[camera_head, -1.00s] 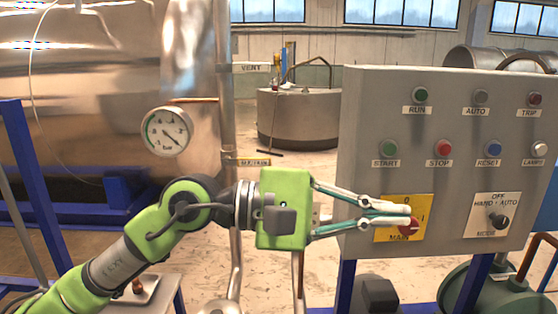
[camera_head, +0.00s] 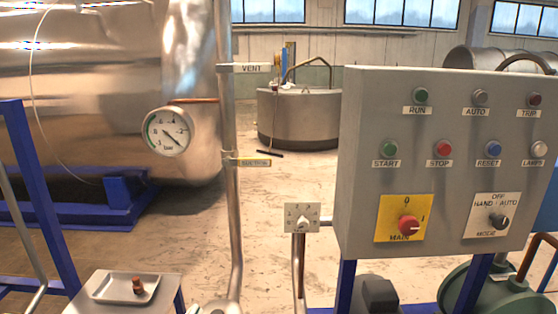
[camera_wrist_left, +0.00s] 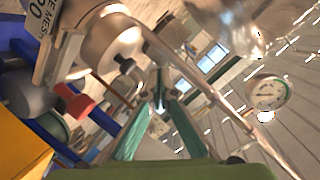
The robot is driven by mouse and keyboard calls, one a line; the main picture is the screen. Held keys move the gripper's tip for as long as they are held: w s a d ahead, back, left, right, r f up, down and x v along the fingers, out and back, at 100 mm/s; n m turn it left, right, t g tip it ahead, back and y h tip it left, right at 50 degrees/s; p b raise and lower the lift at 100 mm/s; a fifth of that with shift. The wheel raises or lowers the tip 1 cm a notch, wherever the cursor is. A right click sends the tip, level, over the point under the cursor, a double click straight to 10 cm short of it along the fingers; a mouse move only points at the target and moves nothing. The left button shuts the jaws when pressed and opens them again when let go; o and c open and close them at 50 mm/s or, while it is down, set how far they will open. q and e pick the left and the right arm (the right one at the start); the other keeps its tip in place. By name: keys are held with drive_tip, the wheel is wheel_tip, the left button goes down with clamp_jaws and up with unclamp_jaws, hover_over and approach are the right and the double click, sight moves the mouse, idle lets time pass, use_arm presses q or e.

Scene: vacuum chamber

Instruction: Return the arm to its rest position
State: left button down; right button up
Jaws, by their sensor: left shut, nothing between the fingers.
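My left gripper (camera_wrist_left: 158,95) shows only in the left wrist view. Its two green fingers come together at the tips, shut with nothing between them. My left arm is out of the head view, and so is my right arm. In the head view the control panel (camera_head: 455,112) stands at the right, with the red main switch (camera_head: 409,226) on a yellow plate marked 0 and I. The mode knob (camera_head: 498,221) sits to its right. In the wrist view the gauge (camera_wrist_left: 267,93) lies to the right of the fingers, clear of them.
A round pressure gauge (camera_head: 168,131) hangs by the steel vessel (camera_head: 90,100). A vertical pipe (camera_head: 230,190) and a small dial plate (camera_head: 302,217) stand left of the panel. A tray (camera_head: 100,290) with a small reddish-brown item (camera_head: 138,285) is at the lower left. Floor between shows clear.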

use_arm(q)
drive_tip(key=s+a+f+n+g, duration=0.1)
drive_tip(key=s+f+n+g, duration=0.4)
drive_tip(key=s+f, duration=0.65)
drive_tip(key=s+a+f+n+g, duration=0.2)
drive_tip(key=s+f+g, duration=0.55)
drive_tip(key=s, duration=0.65)
wheel_tip(320, 180, down, 27)
drive_tip(key=s+b, duration=0.1)
drive_tip(key=b, duration=0.1)
drive_tip(key=s+a+f+g+b, duration=0.1)
drive_tip(key=s+a+f, duration=0.1)
drive_tip(key=s+f, duration=1.6)
drive_tip(key=shift+s+a+f, duration=0.15)
drive_tip(key=shift+a+f, duration=0.15)
drive_tip(key=shift+f, duration=0.65)
